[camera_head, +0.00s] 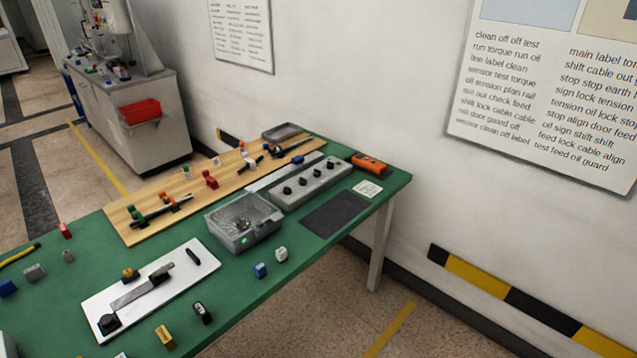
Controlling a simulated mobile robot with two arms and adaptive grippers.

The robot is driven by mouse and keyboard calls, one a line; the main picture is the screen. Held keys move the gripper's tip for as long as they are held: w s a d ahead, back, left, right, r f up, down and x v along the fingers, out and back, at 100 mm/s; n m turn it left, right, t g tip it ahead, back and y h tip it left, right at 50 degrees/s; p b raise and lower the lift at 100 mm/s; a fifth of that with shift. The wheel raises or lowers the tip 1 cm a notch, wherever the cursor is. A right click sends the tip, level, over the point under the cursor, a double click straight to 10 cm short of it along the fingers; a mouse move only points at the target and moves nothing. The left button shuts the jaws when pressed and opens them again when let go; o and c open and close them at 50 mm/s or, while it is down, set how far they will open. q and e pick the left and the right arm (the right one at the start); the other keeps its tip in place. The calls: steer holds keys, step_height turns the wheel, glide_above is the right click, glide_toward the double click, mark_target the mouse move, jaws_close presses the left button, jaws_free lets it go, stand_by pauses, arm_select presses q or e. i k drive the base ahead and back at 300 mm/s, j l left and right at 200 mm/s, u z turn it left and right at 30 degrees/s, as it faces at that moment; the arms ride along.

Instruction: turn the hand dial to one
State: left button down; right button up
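No part is clearly readable as the hand dial at this size. A grey control box (330,181) with several black knobs stands on the right part of the green table. Neither of my grippers is in view.
The green table (75,267) also bears a wooden board (222,192) with small fixtures, a clear-topped grey box (245,241), a dark mat (335,214), an orange tool (369,164) and loose small blocks. The wall is behind; floor at front right is clear.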

mark_target(288, 190)
steer(key=i+l+z, duration=0.1)
steer(key=i+z, duration=0.6)
